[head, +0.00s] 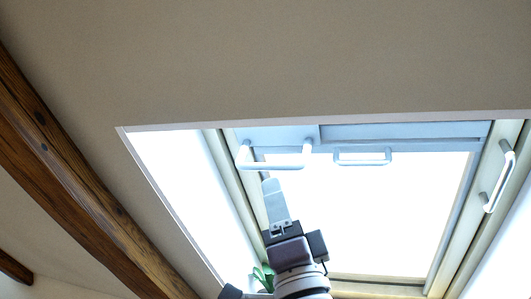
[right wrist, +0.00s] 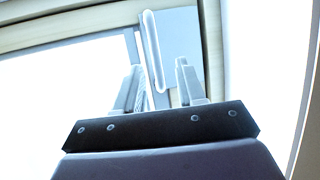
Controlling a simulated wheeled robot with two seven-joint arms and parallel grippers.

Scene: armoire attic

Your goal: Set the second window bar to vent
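A roof window shows in the head view with three pale bar handles. A large white bar (head: 274,166) is at the upper left of the window on a pale blue plate. A smaller bar (head: 362,162) hangs at the upper middle, and a third bar (head: 499,178) sits on the right frame. Which one is the second bar is not marked. My right gripper (head: 271,184) points up just below the large left bar. In the right wrist view my right gripper (right wrist: 159,66) is open, with a white bar (right wrist: 152,45) seen between and beyond its fingers; contact is unclear. My left gripper is out of view.
The window frame (head: 233,185) and bright glass (head: 380,220) surround my right arm. A sloped ceiling (head: 270,65) lies above, and a wooden beam (head: 75,165) runs down the left. A green plant (head: 262,278) shows low beside my right arm.

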